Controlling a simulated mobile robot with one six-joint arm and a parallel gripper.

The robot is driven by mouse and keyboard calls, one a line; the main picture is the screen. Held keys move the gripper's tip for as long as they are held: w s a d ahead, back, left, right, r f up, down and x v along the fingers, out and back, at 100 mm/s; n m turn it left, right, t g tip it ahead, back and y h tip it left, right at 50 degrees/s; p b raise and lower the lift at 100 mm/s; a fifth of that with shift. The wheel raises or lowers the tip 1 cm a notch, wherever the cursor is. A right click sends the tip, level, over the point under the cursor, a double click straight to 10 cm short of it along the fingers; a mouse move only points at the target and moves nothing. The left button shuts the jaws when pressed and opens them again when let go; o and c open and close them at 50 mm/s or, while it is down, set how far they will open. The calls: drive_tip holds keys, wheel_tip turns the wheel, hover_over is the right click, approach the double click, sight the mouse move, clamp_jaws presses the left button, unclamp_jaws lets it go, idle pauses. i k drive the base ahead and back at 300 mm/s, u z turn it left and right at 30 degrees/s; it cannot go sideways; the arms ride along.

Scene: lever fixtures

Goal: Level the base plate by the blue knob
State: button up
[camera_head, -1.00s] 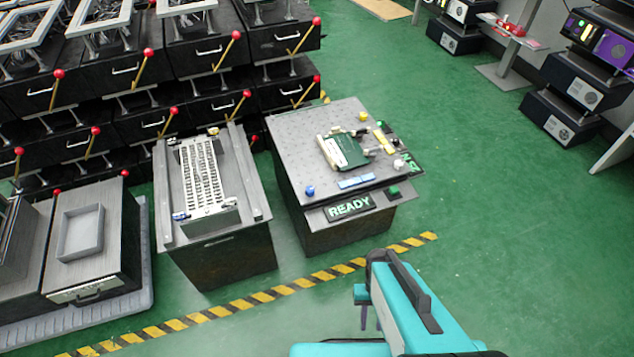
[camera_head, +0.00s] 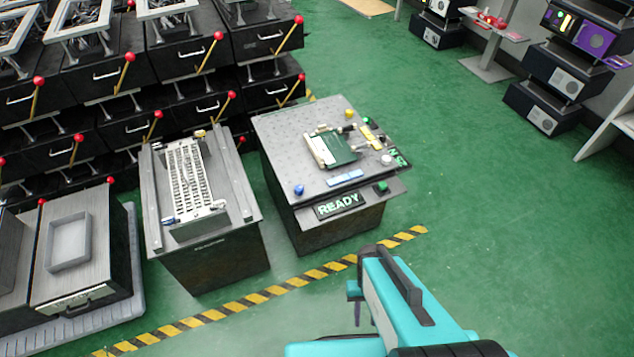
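The base plate (camera_head: 278,150) is a grey perforated top on a dark cabinet. The blue knob (camera_head: 299,190) stands at its front left corner. A yellow knob (camera_head: 349,113) is at the back and a white knob (camera_head: 386,159) at the right. A green board with a cream block (camera_head: 331,149) sits in the middle of the plate. My teal arm is at the bottom right, in front of the cabinet and apart from it. My gripper (camera_head: 357,305) is partly visible at the arm's end; whether its fingers are open is unclear.
A READY sign (camera_head: 340,204) and a green button (camera_head: 381,187) are on the cabinet's front ledge. A second cabinet with a slotted metal rack (camera_head: 187,178) stands to the left. Yellow-black floor tape (camera_head: 272,291) runs in front. Green floor is open at right.

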sight(299, 189)
drive_tip(key=z, duration=1.65)
drive_tip(key=i, duration=0.3)
drive_tip(key=u, duration=3.1)
drive_tip(key=i, duration=0.2)
drive_tip(key=z, duration=0.8)
